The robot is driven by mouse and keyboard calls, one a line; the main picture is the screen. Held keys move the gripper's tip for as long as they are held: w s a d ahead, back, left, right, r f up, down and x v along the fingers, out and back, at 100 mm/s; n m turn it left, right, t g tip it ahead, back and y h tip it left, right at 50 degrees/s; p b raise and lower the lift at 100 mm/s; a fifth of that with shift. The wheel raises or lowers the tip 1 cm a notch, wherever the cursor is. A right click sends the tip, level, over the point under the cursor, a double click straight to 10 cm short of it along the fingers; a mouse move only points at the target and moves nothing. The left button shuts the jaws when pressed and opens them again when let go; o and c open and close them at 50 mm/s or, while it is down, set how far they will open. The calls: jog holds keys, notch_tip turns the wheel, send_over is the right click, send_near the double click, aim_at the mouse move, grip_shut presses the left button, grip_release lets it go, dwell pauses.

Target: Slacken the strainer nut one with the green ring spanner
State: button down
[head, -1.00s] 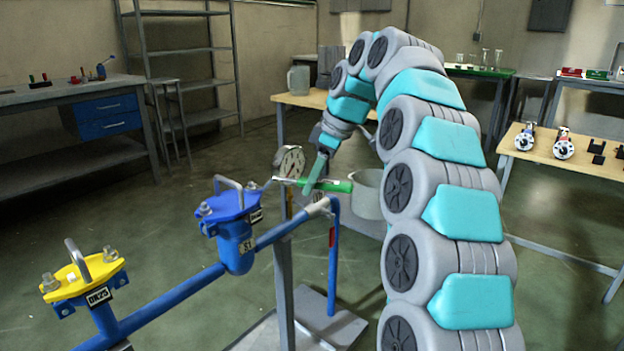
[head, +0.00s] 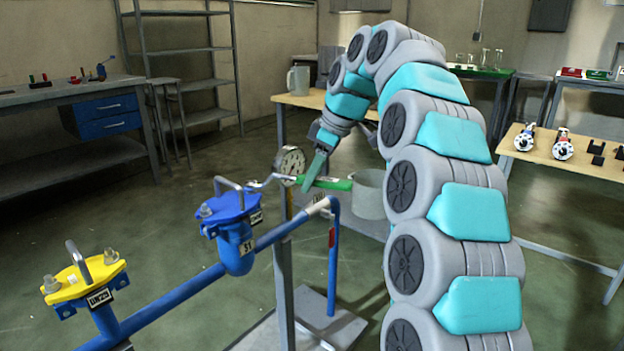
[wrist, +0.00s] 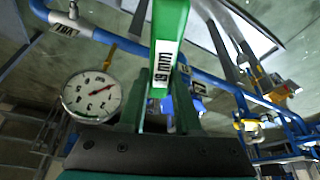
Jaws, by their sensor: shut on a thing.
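My gripper (head: 312,176) is shut on the green ring spanner (head: 336,184), whose handle lies roughly level. In the wrist view the spanner (wrist: 168,50) rises from between my fingers, its label reading 19 MM. Its bare metal end points left, at the right far edge of the blue strainer cover (head: 232,205). I cannot tell whether the ring is around a nut there. A nut (head: 205,210) shows on the cover's left side. A second strainer has a yellow cover (head: 82,280) with nuts. Which nut is number one is not clear.
A round pressure gauge (head: 291,161) stands close beside my gripper and the spanner; it also shows in the wrist view (wrist: 92,96). A grey cylindrical vessel (head: 369,195) is just right of the handle. Blue pipe (head: 180,292) runs between the strainers.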

jog(key=shift+r+p, duration=1.05)
jog(key=shift+r, duration=0.6)
